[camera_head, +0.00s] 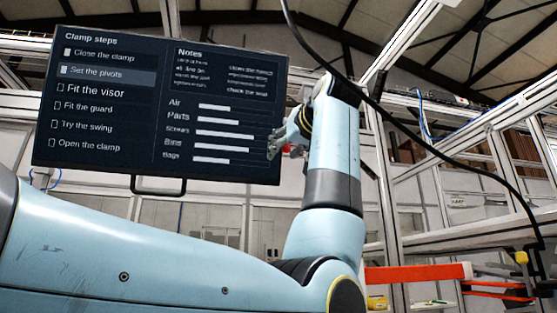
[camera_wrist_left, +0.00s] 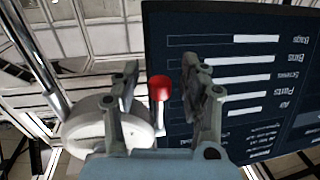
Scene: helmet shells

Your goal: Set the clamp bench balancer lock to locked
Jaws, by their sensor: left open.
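My left gripper (camera_head: 284,146) is raised in front of the lower right edge of the dark screen. Its two fingers are apart in the left wrist view (camera_wrist_left: 162,78). A red knob (camera_wrist_left: 160,88) shows between the fingers, with gaps visible on both sides. In the head view only a small red patch (camera_head: 288,148) shows by the fingers. The housing is hidden there, and I cannot read the lock's position. My right gripper is out of view.
The screen (camera_head: 160,105) with the clamp steps fills the upper left, close behind the gripper. A black cable (camera_head: 420,135) hangs across the right side. A red-orange bar (camera_head: 415,273) and a yellow item (camera_head: 377,303) are at the lower right. Metal frame posts stand behind.

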